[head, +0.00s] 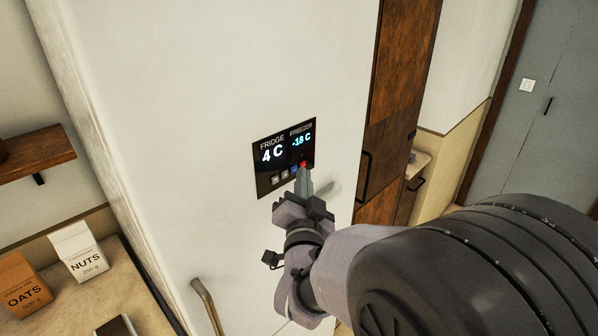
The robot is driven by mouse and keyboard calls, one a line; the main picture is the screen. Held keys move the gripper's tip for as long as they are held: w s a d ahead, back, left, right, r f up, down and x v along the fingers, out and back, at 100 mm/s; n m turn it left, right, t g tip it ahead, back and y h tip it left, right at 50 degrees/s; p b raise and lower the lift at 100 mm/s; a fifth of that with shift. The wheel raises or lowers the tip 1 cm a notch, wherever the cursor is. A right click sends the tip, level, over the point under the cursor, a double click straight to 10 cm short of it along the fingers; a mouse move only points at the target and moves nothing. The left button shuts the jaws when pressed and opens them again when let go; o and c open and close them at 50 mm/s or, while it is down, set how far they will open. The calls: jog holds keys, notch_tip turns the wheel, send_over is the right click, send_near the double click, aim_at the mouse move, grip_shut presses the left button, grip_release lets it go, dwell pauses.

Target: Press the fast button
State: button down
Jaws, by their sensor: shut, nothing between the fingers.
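A black control panel (263,170) is set in the white fridge front and reads "FRIDGE 4 C" and "FREEZER -18 C". A row of small buttons (284,175) runs along its lower part, with grey ones at left, a blue one further right and a red one (303,164) near the right end. The button labels are too small to read. My gripper (304,171) is shut and empty. Its fingertips are at the panel's lower right, just below the red button and overlapping it in the picture. I cannot tell whether they touch the panel.
The fridge door (215,90) is flat and clear around the panel, with a metal handle (207,306) below. A counter at left holds a NUTS carton (78,252) and an OATS carton (25,287). A brown wooden cabinet (404,65) stands right of the fridge.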

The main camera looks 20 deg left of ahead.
jog(key=shift+w+a+b, duration=0.15)
jog(key=shift+a+b, duration=0.25)
jog(key=shift+b, duration=0.05)
dwell(0.6)
dwell(0.4)
jog(key=shift+s+d+b, duration=0.3)
jog(key=shift+d+b, duration=0.45)
jog(key=shift+b, duration=0.1)
jog(key=d+b, duration=0.1)
jog(key=s+d+b, duration=0.1)
jog(key=d, duration=0.1)
jog(key=s+d+b, duration=0.1)
jog(key=shift+d, duration=0.35)
